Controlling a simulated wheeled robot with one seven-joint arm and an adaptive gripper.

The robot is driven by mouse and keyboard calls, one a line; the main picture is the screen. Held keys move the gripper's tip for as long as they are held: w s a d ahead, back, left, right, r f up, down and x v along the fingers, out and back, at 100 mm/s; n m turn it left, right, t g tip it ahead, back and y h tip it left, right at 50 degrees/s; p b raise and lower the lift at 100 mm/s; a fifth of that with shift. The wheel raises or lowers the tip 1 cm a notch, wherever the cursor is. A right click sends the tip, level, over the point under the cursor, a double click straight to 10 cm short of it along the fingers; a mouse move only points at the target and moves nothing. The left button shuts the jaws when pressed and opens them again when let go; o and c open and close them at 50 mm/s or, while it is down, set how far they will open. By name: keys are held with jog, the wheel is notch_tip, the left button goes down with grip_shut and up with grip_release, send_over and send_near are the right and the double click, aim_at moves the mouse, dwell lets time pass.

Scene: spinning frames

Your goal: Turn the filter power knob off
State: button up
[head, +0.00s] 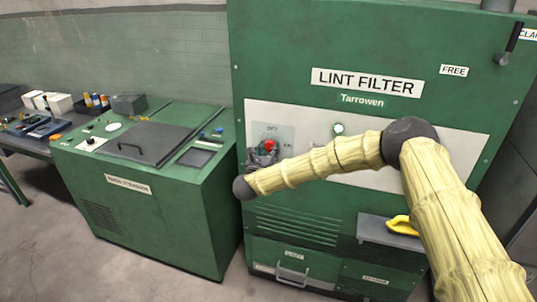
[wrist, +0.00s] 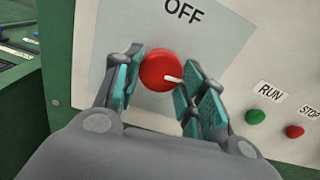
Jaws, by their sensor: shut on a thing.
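The red round filter knob (wrist: 155,68) sits on the pale panel of the green lint filter machine (head: 300,50). The white pointer line on the knob points right and slightly down in the wrist view, away from the OFF label (wrist: 183,11) above it. The knob also shows in the head view (head: 270,145). My gripper (wrist: 163,76) has its teal-padded fingers on either side of the knob and is shut on it. In the head view my gripper (head: 262,154) partly covers the panel around the knob.
A green RUN button (wrist: 255,117) and a red STOP button (wrist: 294,131) are right of the knob. A yellow-handled thing (head: 402,225) lies on a shelf below. A green cabinet (head: 150,190) stands close on the left.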

jog(key=n+b, duration=0.4)
jog(key=b, duration=0.1)
jog(key=shift+f, duration=0.2)
jog(key=n+b, duration=0.3)
jog(key=n, duration=0.1)
jog(key=shift+r, duration=0.15)
jog(key=n+b, duration=0.2)
jog(key=n, duration=0.2)
jog(key=shift+r, duration=0.15)
jog(key=n+b, duration=0.1)
jog(key=n, duration=0.3)
jog(key=shift+n, duration=0.3)
jog(key=shift+b, duration=0.3)
jog(key=o, duration=1)
jog(key=shift+o, duration=0.2)
jog(key=shift+s, duration=0.1)
jog(key=v, duration=1.2)
